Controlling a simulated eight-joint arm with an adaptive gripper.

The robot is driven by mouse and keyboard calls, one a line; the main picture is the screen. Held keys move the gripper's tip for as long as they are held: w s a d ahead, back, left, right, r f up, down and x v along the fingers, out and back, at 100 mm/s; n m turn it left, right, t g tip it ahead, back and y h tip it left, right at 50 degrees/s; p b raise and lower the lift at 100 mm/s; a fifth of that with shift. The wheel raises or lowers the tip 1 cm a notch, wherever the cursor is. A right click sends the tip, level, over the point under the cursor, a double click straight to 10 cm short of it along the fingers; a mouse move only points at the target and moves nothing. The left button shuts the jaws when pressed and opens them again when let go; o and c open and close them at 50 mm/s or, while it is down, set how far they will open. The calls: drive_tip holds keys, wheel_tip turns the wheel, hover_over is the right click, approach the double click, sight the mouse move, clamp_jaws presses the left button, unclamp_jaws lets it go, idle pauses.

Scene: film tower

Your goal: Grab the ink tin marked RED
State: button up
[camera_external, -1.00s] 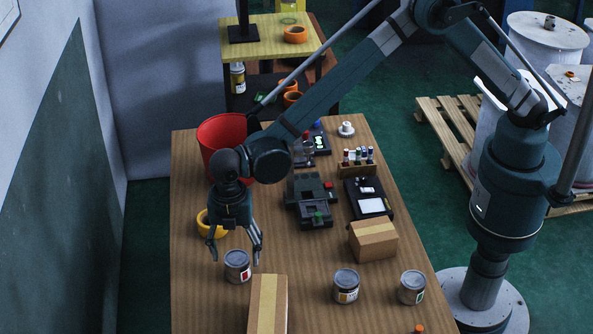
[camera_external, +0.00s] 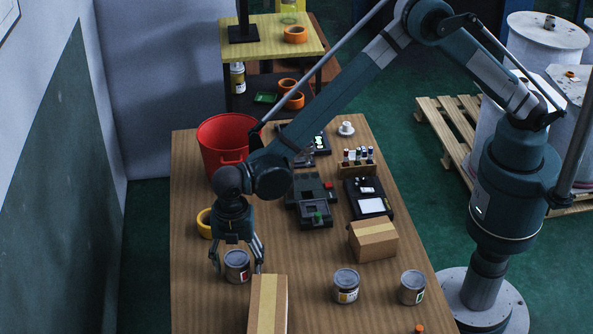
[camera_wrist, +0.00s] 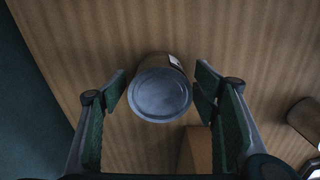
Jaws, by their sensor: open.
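A grey tin with a red mark on its label (camera_external: 237,267) stands upright on the table; its lettering is too small to read. My gripper (camera_external: 237,265) is open, with its fingers on either side of this tin. In the wrist view the tin's grey lid (camera_wrist: 160,94) lies between the open fingertips (camera_wrist: 160,97), with gaps on both sides. Two more tins stand to the right: one with an orange-marked label (camera_external: 346,286) and one with a green-marked label (camera_external: 411,288).
A cardboard box (camera_external: 268,305) stands close to the right of the gripper. Another box (camera_external: 373,240) lies farther right. A yellow tape roll (camera_external: 205,223) and a red bucket (camera_external: 222,145) are behind the gripper. The table's left edge is near.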

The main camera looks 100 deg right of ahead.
sight(237, 258)
drive_tip(key=c, duration=1.1)
drive_tip(key=shift+r, duration=0.2)
drive_tip(key=shift+c, duration=0.2)
drive_tip(key=shift+r+p, duration=0.55)
drive_tip(key=shift+r, duration=4.3)
